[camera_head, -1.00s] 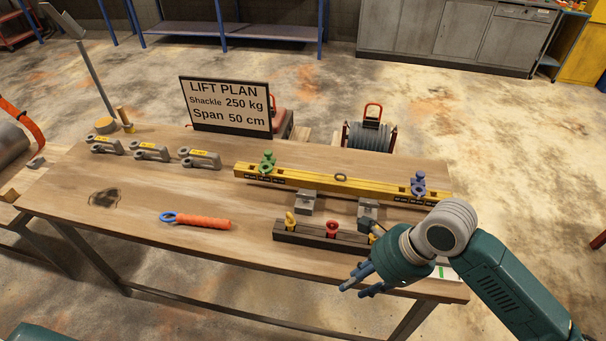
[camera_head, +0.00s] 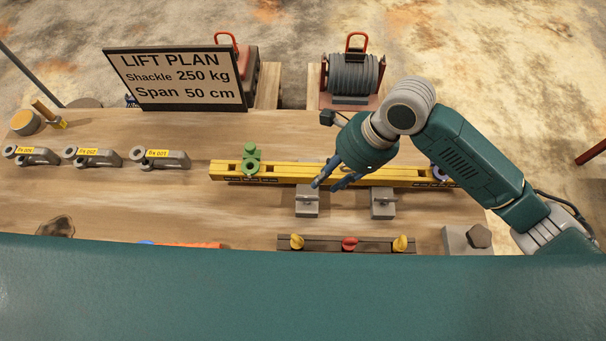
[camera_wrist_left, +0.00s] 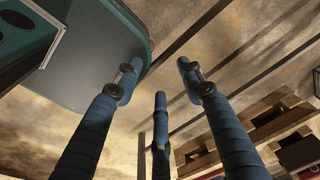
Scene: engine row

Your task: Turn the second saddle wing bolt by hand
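The yellow spreader beam (camera_head: 290,172) lies across the table. A green saddle (camera_head: 251,161) sits on its left part. A purple-blue saddle (camera_head: 439,174) sits near its right end, mostly hidden behind my right arm, so its wing bolt cannot be made out. My right gripper (camera_head: 331,182) is above the middle of the beam, left of the purple-blue saddle, with its fingers apart and nothing seen between them. My left gripper (camera_wrist_left: 158,75) shows only in the left wrist view, fingers spread and empty, with floor behind them.
Two grey blocks (camera_head: 307,202) stand by the beam. A dark rack (camera_head: 324,243) holds yellow and red pieces. Several grey shackles (camera_head: 90,157) lie left. A lift plan sign (camera_head: 178,79) stands behind. A large teal part of mine covers the table's front.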

